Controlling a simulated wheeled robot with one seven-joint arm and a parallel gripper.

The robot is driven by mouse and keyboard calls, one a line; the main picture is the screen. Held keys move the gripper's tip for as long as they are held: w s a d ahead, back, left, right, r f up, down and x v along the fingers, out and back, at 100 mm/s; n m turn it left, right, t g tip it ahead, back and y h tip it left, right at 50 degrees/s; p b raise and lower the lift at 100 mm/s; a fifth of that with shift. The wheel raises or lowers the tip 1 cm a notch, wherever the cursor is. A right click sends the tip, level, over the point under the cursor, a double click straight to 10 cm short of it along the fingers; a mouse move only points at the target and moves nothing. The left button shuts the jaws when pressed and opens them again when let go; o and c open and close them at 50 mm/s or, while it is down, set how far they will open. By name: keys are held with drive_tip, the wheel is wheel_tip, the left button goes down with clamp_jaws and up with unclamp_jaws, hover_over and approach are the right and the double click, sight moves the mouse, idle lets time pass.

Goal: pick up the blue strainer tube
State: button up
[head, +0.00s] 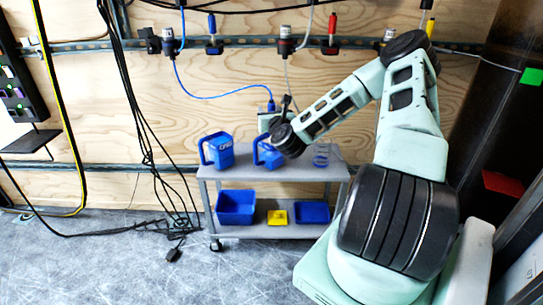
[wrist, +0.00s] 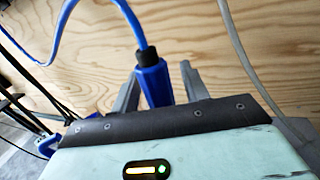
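The blue strainer tube (head: 271,105) hangs on a blue hose that loops down from the wall rail. In the wrist view the tube (wrist: 152,82) has a black collar at its top and stands between the two fingers of my gripper (wrist: 157,88). The fingers are apart, with a narrow gap at the tube's right side; contact on the left is unclear. The tube's lower end is hidden behind my gripper body. In the head view my gripper (head: 283,105) is at the tube, above the cart, and its fingers are small and partly hidden.
A grey cart (head: 208,172) stands below, with two blue jugs, one (head: 218,150) left and one (head: 265,155) partly behind my wrist. A clear container (head: 321,155) stands right. Black cables (head: 150,150) hang left.

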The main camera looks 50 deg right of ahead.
clamp_jaws()
drive_tip(key=shift+r, duration=0.1)
